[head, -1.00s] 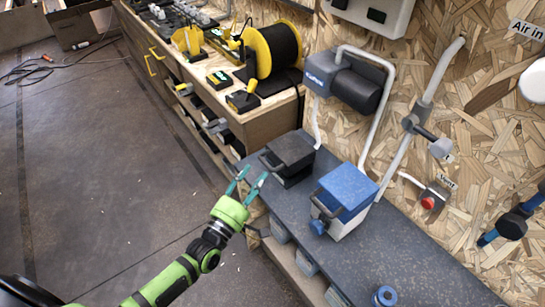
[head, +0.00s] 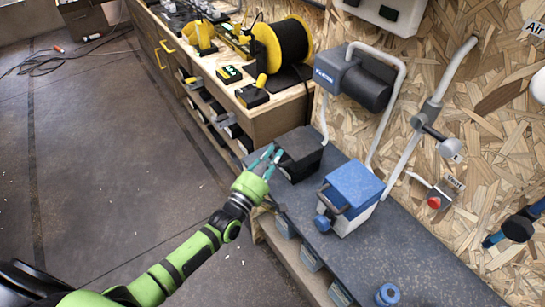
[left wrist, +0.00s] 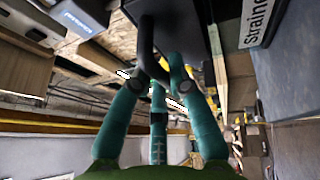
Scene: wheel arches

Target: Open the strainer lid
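A dark box with a black lid and handle (head: 300,150) stands on the grey bench; its lid looks down. In the left wrist view the dark box (left wrist: 180,22) fills the top middle, beside a white label reading "Straine…" (left wrist: 257,20). Its black loop handle (left wrist: 147,45) reaches down between my fingers. My left gripper (head: 270,153) is at the front of this box. In the left wrist view my left gripper (left wrist: 150,80) has its teal fingers spread around the handle, not visibly closed. Whether they touch it I cannot tell. My right gripper is out of view.
A blue-lidded box (head: 350,190) stands close on the right of the dark box. A pump (head: 355,78) and white pipes are on the wall behind. A wooden workbench (head: 262,120) with a cable reel (head: 285,45) adjoins behind.

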